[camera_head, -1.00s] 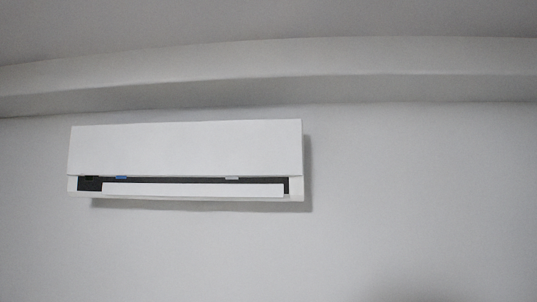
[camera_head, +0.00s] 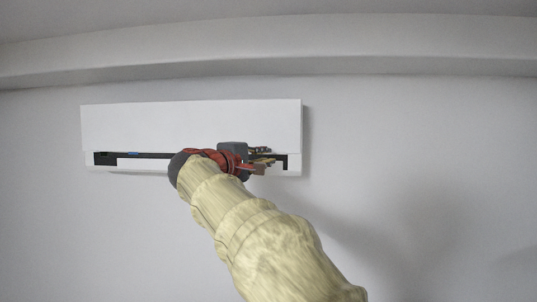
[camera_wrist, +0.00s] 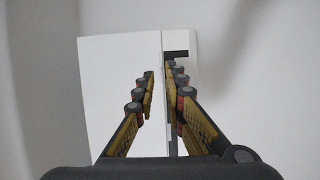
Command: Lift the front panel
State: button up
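A white wall unit has a flat front panel (camera_head: 180,126) as its upper face, above a dark slot (camera_head: 103,158). The panel looks closed, with its lower edge along the slot. My gripper (camera_head: 264,158) is at the right part of the slot, by the panel's lower edge. In the wrist view the panel (camera_wrist: 112,75) appears turned on its side, left of the slot. The left finger overlaps the panel and the right one the slot. Contact cannot be told.
A white flap (camera_head: 143,163) lies along the unit's bottom, below the slot. A small blue mark (camera_head: 133,153) shows in the slot at left. The plain wall (camera_head: 420,160) around the unit is clear, and a ledge (camera_head: 400,62) runs above it.

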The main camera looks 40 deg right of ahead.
aim_at(280, 154)
jog(key=p+x, duration=0.2)
jog(key=x, duration=0.6)
jog(key=shift+f, duration=0.15)
grip_shut()
dwell(0.4)
dwell(0.3)
